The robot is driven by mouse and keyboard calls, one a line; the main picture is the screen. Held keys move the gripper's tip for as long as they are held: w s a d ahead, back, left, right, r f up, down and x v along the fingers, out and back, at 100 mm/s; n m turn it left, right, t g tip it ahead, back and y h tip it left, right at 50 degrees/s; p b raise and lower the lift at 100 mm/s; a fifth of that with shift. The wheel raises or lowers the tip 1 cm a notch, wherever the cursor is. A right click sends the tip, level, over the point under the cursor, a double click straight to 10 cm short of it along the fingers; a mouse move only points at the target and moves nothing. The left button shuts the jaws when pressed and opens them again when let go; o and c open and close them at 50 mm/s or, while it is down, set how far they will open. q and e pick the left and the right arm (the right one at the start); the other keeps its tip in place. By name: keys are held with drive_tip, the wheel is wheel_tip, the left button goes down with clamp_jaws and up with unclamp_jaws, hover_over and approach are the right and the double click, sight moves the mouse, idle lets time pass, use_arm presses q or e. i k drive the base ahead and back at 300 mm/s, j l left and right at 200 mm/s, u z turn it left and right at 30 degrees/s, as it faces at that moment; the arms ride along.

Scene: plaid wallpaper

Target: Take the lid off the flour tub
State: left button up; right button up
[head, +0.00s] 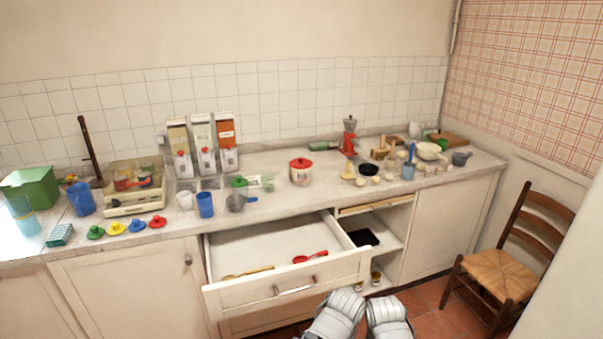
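A white tub (300,175) with a red lid (301,163) stands upright on the middle of the counter, towards the back. It looks like the flour tub, but its label is too small to read. The lid sits on top of it. Two pale grey parts of my own arms show at the bottom edge, far from the tub and below the counter. No gripper fingers show in the head view.
An open drawer (287,285) holding a red spoon (310,257) and a wooden spoon juts out below the tub. Three dispensers (203,145) stand left of it, a red grinder (349,140) right. A chair (511,258) stands at the right.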

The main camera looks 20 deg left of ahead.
sight(300, 163)
drive_tip(key=i+j+z, duration=0.25)
drive_tip(key=i, duration=0.25)
drive_tip(key=i+j+z, duration=0.25)
drive_tip(key=i, duration=0.25)
